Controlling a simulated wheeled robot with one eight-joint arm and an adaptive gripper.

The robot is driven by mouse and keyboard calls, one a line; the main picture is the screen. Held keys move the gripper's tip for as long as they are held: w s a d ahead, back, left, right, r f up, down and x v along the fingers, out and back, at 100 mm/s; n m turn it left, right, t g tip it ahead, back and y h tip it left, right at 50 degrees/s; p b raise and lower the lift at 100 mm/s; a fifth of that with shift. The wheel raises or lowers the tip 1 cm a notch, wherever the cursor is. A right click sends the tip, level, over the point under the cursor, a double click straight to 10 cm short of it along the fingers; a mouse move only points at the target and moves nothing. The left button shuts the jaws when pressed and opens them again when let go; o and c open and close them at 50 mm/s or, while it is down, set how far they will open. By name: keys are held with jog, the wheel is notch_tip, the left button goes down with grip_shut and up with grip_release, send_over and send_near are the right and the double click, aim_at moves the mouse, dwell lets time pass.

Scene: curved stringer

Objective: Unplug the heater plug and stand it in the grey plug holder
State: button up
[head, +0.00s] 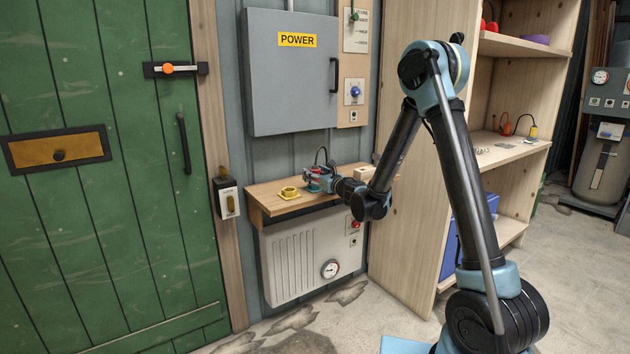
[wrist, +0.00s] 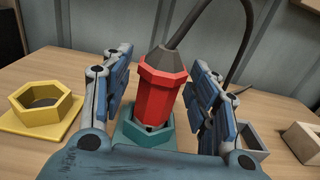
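A red hexagonal plug (wrist: 162,92) with a dark grey cable stands upright in the wrist view. Its lower end sits in a teal hexagonal socket or holder (wrist: 136,137) on the wooden shelf; I cannot tell whether this is the heater plug. My gripper (wrist: 163,76) is open around the red plug, one finger on each side, with gaps between the fingers and the plug. In the head view my gripper (head: 319,179) is low over the wall shelf. The grey holder (wrist: 250,142) is partly hidden behind the right finger and looks empty.
A yellow hexagonal holder (wrist: 42,105), empty, stands left of the gripper. A pale wooden block (wrist: 304,142) stands on the right. The wall shelf (head: 272,203) is above the white heater (head: 298,262). The grey POWER box (head: 290,85) hangs above.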

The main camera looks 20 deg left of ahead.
jog(key=c, duration=0.9)
